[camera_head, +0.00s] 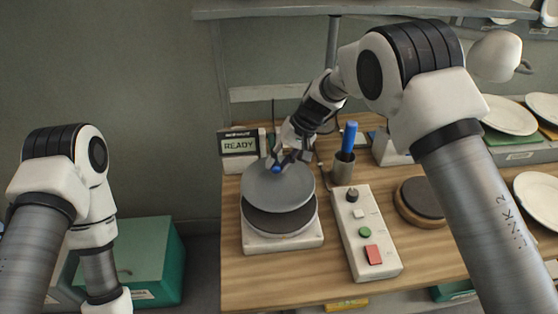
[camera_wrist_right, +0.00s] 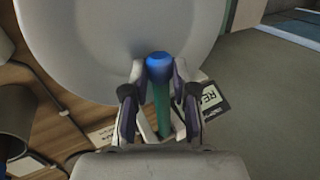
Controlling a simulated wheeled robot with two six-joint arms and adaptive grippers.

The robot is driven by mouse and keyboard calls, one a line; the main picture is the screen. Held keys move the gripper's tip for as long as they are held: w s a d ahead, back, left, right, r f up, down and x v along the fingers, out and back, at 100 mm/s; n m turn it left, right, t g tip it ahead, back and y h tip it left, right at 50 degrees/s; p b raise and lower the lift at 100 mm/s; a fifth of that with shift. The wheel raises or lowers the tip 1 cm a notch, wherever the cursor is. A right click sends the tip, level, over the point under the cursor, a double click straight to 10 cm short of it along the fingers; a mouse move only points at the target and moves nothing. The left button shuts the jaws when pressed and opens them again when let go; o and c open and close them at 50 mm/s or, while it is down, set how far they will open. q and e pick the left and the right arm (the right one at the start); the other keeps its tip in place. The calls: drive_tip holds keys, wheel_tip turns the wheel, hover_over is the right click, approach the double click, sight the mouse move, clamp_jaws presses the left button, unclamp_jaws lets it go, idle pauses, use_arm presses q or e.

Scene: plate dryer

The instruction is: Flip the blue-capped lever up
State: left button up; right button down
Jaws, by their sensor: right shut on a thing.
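The blue-capped lever (camera_head: 276,169) stands at the back of the plate dryer, with its blue cap over the edge of a grey disc (camera_head: 279,190). In the right wrist view, the lever's blue cap (camera_wrist_right: 159,66) tops a green stem between my fingers. My right gripper (camera_head: 285,162) is shut on the lever; its fingers also show in the wrist view (camera_wrist_right: 156,92). The grey disc sits above a dark round pad on the dryer's white base (camera_head: 284,243). My left arm is at the left; its gripper is cut off by the frame's bottom.
A display reading READY (camera_head: 239,144) stands behind left of the dryer. A cup (camera_head: 343,169) holding a blue-handled tool and a control box (camera_head: 366,232) with knob and buttons are to the right. A round dark-topped stand (camera_head: 424,197) and white plates (camera_head: 510,116) lie farther right.

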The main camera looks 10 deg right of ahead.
drive_tip(key=shift+w+r+g+p, duration=0.2)
drive_tip(key=shift+r+g+p, duration=0.4)
drive_tip(key=shift+r+p, duration=0.65)
drive_tip(key=shift+w+r, duration=0.2)
drive_tip(key=shift+w+r+p, duration=0.25)
drive_tip(key=shift+r+p, duration=0.1)
drive_tip(key=shift+r, duration=0.25)
drive_tip(key=shift+w+r+p, duration=0.2)
drive_tip(key=shift+r+p, duration=0.1)
drive_tip(key=shift+r, duration=0.3)
use_arm(q)
drive_tip(key=shift+r+p, duration=0.4)
drive_tip(key=shift+r, duration=2.05)
use_arm(e)
drive_tip(key=shift+w+r, duration=0.8)
drive_tip(key=shift+r, duration=0.25)
use_arm(q)
drive_tip(key=shift+c, duration=0.3)
